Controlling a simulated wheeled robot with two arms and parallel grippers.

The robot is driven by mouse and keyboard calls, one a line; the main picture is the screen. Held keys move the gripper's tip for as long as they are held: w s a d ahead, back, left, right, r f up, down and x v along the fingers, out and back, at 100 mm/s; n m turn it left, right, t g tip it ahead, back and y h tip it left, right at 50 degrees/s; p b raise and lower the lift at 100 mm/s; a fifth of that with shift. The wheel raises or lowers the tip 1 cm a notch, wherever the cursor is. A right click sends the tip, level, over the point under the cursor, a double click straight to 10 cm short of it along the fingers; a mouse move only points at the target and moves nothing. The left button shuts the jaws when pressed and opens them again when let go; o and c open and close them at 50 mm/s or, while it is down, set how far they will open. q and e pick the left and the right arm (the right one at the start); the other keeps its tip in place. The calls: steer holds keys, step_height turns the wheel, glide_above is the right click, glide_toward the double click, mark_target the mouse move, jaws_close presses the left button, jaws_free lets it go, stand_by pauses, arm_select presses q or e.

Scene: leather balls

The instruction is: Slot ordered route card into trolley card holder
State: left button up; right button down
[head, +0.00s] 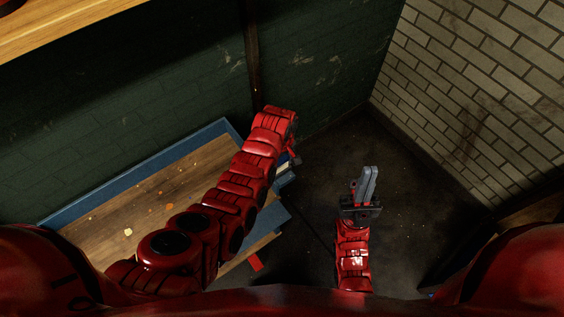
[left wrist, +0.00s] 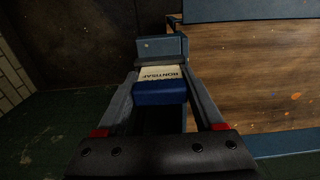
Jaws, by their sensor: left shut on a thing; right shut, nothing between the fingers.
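The trolley (head: 150,190) has a wooden deck and a blue frame; its deck also shows in the left wrist view (left wrist: 250,75). A blue block-like part, seemingly the card holder (left wrist: 162,47), projects at the trolley's edge. My left gripper (left wrist: 160,76) is shut on a card with a white printed face (left wrist: 160,74) and a blue part nearer the wrist. The card's far edge is close to the holder; I cannot tell whether it is inside. In the head view my left gripper (head: 291,160) is partly hidden by its arm. My right gripper (head: 369,172) is shut and empty.
A small red flat piece (head: 256,262) shows by the trolley's near edge. Dark floor (head: 325,160) is clear right of the trolley. A green wall stands behind and a pale brick wall (head: 490,90) at right. A wooden ledge (head: 60,25) crosses the upper left.

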arm_select(q)
steer(key=shift+f+b, duration=0.55)
steer(key=o, duration=1.3)
steer(key=shift+r, duration=0.15)
steer(key=shift+r, duration=0.2)
step_height(320, 180, up, 7)
steer(key=shift+r+b, duration=0.15)
steer(key=shift+b, duration=0.6)
step_height(320, 180, up, 10)
steer(key=p, duration=0.7)
steer(key=shift+f, duration=0.25)
